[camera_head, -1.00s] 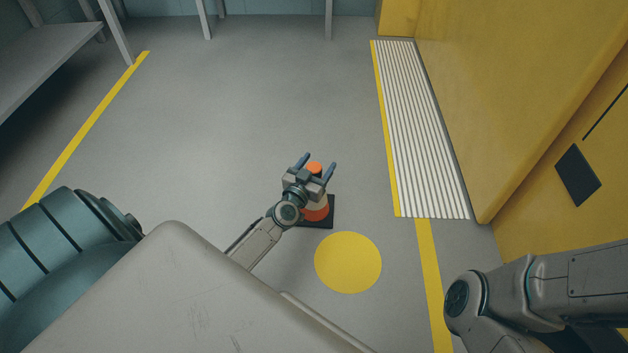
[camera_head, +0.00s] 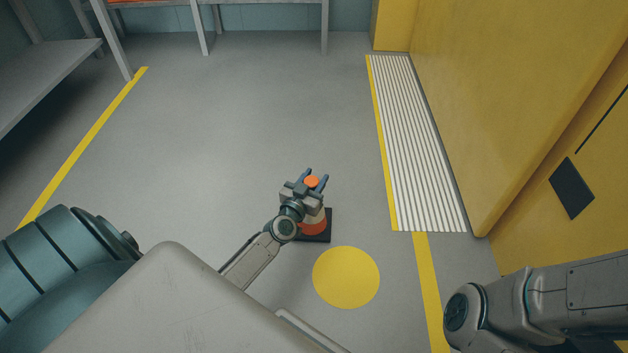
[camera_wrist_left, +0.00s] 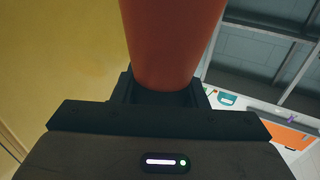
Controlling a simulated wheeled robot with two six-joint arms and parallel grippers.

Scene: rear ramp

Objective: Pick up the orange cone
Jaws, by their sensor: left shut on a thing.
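The orange cone (camera_head: 312,228) has a white band and a dark square base, and it stands upright on the grey floor behind the yellow floor disc. My left gripper (camera_head: 312,181) is shut on the cone near its orange top, which shows between the fingers. In the left wrist view the cone (camera_wrist_left: 172,40) fills the upper middle, close against the gripper body; the fingertips are hidden there. The base looks to be on the floor. My right arm is at the lower right, and its gripper is out of the picture.
A yellow disc (camera_head: 346,278) is painted on the floor in front of the cone. A ribbed white strip (camera_head: 415,145) runs along the yellow wall (camera_head: 480,110) at right. A grey bench (camera_head: 45,70) stands at the far left. Open floor lies behind the cone.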

